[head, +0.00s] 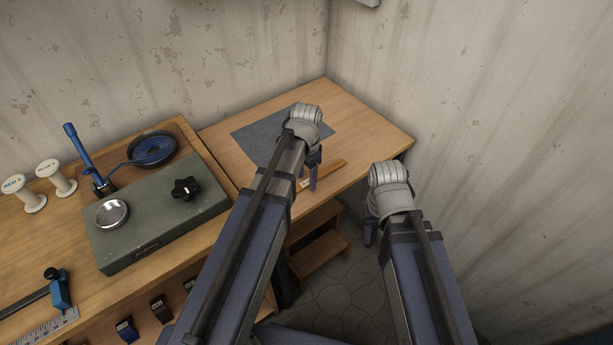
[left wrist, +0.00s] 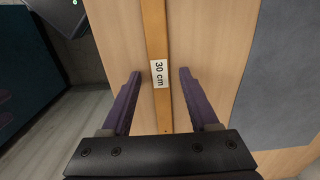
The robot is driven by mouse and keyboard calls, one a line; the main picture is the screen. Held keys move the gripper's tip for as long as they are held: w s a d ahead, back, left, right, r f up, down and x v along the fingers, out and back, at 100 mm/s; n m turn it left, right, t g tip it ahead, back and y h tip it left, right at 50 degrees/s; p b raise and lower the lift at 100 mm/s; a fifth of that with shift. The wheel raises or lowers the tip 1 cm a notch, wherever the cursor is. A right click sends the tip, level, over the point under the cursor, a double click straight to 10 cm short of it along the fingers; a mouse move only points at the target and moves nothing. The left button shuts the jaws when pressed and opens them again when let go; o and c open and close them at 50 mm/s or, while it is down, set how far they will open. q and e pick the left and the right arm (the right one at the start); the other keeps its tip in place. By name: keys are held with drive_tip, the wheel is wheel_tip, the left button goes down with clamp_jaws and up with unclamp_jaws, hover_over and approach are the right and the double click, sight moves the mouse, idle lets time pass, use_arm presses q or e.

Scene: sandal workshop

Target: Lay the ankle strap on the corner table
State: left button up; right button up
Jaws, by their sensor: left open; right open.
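A tan-orange strap (head: 331,172) lies flat on the corner table (head: 372,133), near its front edge. In the left wrist view the strap (left wrist: 155,30) carries a white "30 cm" label. I take it to be the ankle strap. My left gripper (head: 312,178) is open just above it. In the left wrist view its purple fingers (left wrist: 160,72) stand on either side of the strap, with a gap on both sides. My right gripper (head: 370,231) hangs in front of the table's right end, clear of it, its fingers partly hidden by the arm.
A dark grey mat (head: 253,141) lies on the corner table, partly behind my left arm. Walls close off the back and right.

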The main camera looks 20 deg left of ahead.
sight(307, 182)
use_arm(q)
wheel_tip(307, 182, up, 12)
drive_tip(key=p, duration=1.2)
drive_tip(key=s+d+n+y, duration=0.1)
drive_tip(key=s+d+n, duration=0.2)
drive_tip(key=s+d, duration=0.7)
drive_tip(key=s, duration=0.3)
drive_tip(key=shift+s+n, duration=0.4)
drive_tip(key=shift+d+r, duration=0.1)
